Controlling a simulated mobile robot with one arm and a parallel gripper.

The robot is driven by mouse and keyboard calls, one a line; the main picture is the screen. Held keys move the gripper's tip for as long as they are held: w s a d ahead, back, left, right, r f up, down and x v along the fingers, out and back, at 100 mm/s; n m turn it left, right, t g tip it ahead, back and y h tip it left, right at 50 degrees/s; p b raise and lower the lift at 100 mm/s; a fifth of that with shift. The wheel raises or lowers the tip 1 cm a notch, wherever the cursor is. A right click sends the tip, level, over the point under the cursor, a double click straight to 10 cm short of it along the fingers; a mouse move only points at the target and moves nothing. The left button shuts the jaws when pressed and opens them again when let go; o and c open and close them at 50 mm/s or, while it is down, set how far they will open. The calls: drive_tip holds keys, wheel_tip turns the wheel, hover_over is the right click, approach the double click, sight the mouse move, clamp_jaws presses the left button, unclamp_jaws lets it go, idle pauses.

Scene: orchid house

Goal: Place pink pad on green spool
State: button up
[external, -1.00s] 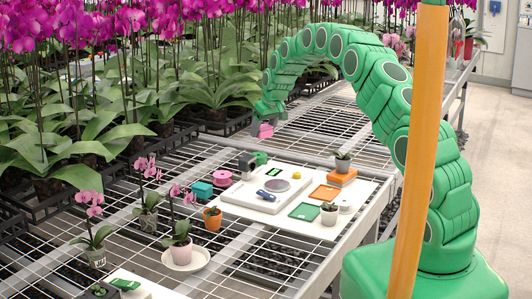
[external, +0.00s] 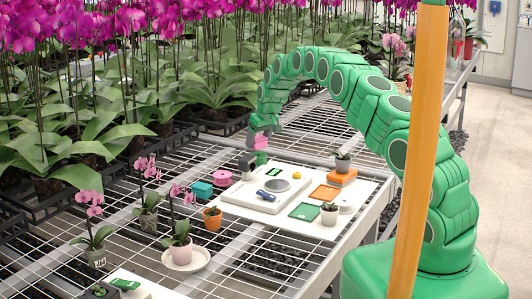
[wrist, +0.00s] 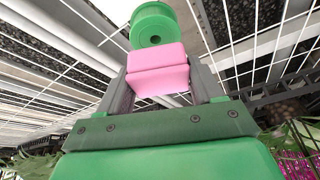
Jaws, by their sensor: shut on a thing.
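The pink pad (wrist: 156,70) is a soft-looking block between the two grey fingers of my gripper (wrist: 158,82) in the wrist view. In the external view the pad (external: 261,142) is at the end of my arm, just above the green spool (external: 262,158). The green spool (wrist: 156,26) is a round piece with a centre hole, and it shows just beyond the pad in the wrist view. The pad overlaps its near edge in that picture; I cannot tell whether they touch. My gripper (external: 260,143) points down and is shut on the pad.
A dark grey block (external: 246,163) stands beside the spool. A pink spool (external: 222,178) and a teal box (external: 202,190) are to the left on the wire bench. A white board (external: 335,219) holds a scale (external: 250,198), small pots and coloured pads. Orchids stand behind and at the front left.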

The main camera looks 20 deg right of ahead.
drive_tip(key=shift+f, duration=1.25)
drive_tip(key=shift+s+f, duration=0.1)
drive_tip(key=o, duration=1)
drive_tip(key=shift+o, duration=0.2)
drive_tip(key=v, duration=1.2)
drive_tip(key=shift+s+d, duration=0.1)
